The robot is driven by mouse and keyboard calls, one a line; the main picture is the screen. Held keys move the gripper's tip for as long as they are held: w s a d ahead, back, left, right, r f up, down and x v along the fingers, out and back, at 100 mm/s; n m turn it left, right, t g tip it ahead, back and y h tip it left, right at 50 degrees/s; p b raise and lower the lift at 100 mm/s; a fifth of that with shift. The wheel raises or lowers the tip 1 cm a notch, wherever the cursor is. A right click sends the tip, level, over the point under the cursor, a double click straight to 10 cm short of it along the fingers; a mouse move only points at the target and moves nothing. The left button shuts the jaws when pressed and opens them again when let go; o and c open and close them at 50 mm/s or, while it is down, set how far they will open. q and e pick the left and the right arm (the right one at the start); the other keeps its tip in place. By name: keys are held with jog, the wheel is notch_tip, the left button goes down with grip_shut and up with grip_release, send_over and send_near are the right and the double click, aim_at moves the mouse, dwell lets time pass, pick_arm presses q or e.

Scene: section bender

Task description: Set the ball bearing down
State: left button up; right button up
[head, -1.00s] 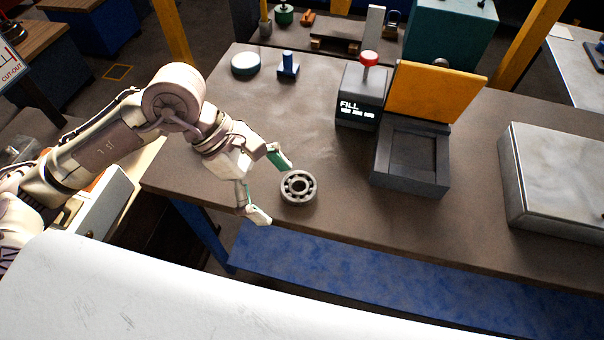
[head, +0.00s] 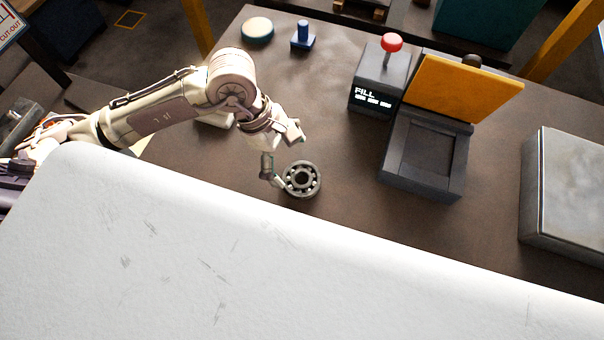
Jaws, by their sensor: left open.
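The ball bearing (head: 313,182), a grey metal ring with balls around an open centre, appears to lie flat on the brown workbench (head: 310,235). My left gripper (head: 291,161) is open at the bearing's left and far side. One finger is close beside the bearing's left edge; I cannot tell whether it touches. The other finger points right, beyond the bearing's far edge, apart from it in the picture. My right gripper is not in view.
A dark device with a raised orange lid (head: 464,93) and a box with a red knob (head: 391,42) and a FILL display stand right of the bearing. A grey case (head: 575,190) is at far right. A blue stand (head: 302,38) and round pad (head: 257,30) are behind. A white surface fills the foreground.

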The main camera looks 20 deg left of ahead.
aim_at(301, 177)
pick_arm(q)
jog(key=shift+s+d+f+p, duration=0.15)
jog(key=shift+d+f+p, duration=0.25)
jog(key=shift+f+p, duration=0.15)
jog(key=shift+s+d+f+p, duration=0.15)
jog(key=shift+d+f+p, duration=0.2)
jog(key=shift+f+p, duration=0.15)
jog(key=shift+x, duration=1.15)
jog(key=shift+f, duration=0.35)
jog(key=shift+c, duration=0.5)
jog(key=c, duration=1.3)
jog(key=shift+w, duration=0.1)
jog(key=shift+c, duration=0.8)
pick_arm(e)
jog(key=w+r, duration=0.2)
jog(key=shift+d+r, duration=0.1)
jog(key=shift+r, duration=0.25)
